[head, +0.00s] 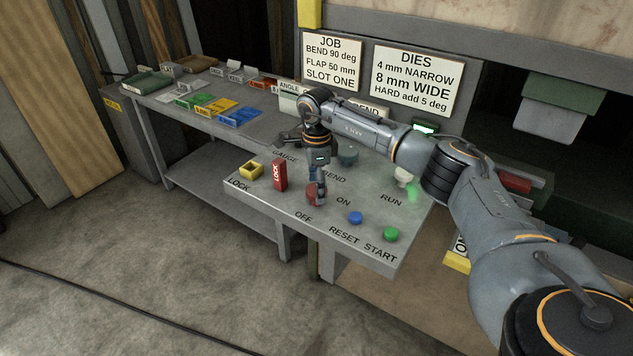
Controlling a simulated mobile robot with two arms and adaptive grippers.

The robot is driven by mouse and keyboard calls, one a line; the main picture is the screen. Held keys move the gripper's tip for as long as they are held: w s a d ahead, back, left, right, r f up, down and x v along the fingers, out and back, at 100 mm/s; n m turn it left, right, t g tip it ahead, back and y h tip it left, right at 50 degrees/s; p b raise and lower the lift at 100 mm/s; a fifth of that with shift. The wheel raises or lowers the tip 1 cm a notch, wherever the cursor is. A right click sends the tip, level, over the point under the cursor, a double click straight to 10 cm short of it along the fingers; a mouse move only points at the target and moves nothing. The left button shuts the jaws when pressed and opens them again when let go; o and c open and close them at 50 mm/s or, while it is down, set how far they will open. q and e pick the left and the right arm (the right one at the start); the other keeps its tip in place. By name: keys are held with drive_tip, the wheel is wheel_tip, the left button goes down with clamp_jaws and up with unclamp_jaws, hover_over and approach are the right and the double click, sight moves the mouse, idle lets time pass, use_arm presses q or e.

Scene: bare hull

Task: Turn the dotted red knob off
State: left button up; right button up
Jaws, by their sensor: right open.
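The red knob (312,197) sits on the grey control panel (270,208), between the labels OFF and ON. Its dots are too small to make out. My right gripper (319,196) points down at the knob, its fingers over it and hiding part of it. The gripper is open. I cannot tell whether the fingers touch the knob, nor which label the knob points to. My left gripper is not in view.
A white RUN lamp (403,175) is to the right. A bench (215,127) with coloured trays stands behind left.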

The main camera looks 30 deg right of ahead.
drive_tip(key=shift+f, duration=0.1)
drive_tip(key=c, duration=1.2)
drive_tip(key=shift+m, duration=0.3)
drive_tip(key=m+b, duration=0.1)
drive_tip(key=m, duration=0.2)
drive_tip(key=shift+m, duration=0.3)
drive_tip(key=m, duration=0.4)
drive_tip(key=shift+m+b, duration=0.3)
drive_tip(key=shift+b, duration=0.05)
drive_tip(key=m, duration=0.9)
